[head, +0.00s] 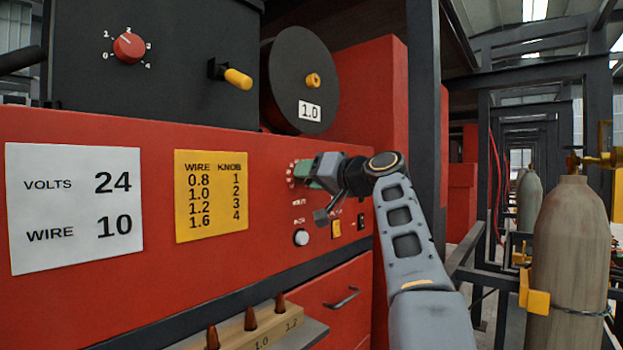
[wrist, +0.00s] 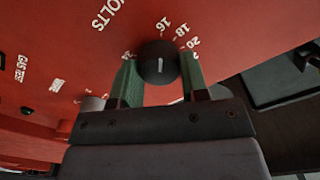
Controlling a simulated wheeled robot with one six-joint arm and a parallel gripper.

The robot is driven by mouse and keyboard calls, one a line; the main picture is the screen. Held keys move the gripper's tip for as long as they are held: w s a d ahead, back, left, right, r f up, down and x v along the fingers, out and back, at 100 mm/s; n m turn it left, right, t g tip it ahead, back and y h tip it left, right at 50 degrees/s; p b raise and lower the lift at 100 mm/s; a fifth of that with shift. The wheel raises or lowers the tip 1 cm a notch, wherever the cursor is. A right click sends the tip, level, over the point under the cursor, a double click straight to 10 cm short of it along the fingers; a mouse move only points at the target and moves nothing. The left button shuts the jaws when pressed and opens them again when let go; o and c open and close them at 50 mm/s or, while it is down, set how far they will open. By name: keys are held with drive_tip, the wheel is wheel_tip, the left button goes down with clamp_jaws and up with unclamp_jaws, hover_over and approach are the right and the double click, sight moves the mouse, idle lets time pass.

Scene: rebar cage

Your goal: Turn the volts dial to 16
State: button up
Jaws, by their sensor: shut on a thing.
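The black round volts dial (wrist: 157,66) sits on the red panel in the wrist view, below the printed 16 (wrist: 164,25). Its white line runs nearly straight up and down in the picture, in line with the 16; which end is the pointer I cannot tell. The 14 is at its left, and 18 and 20 are at its upper right. My gripper (wrist: 158,62) is shut on the dial, with a green finger on each side. In the head view my gripper (head: 308,170) is against the panel and hides the dial.
A white card (head: 75,205) reads VOLTS 24, WIRE 10. A yellow wire/knob table (head: 211,196) is beside it. A red knob (head: 129,47), yellow-ended lever (head: 237,79) and wire spool (head: 300,75) are above.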

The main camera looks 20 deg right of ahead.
idle(0.4)
drive_tip(key=o, duration=0.9)
drive_tip(key=shift+s+d, duration=0.1)
drive_tip(key=b+v, duration=0.2)
drive_tip(key=v, duration=1.1)
drive_tip(key=shift+s, duration=0.25)
drive_tip(key=shift+d, duration=0.1)
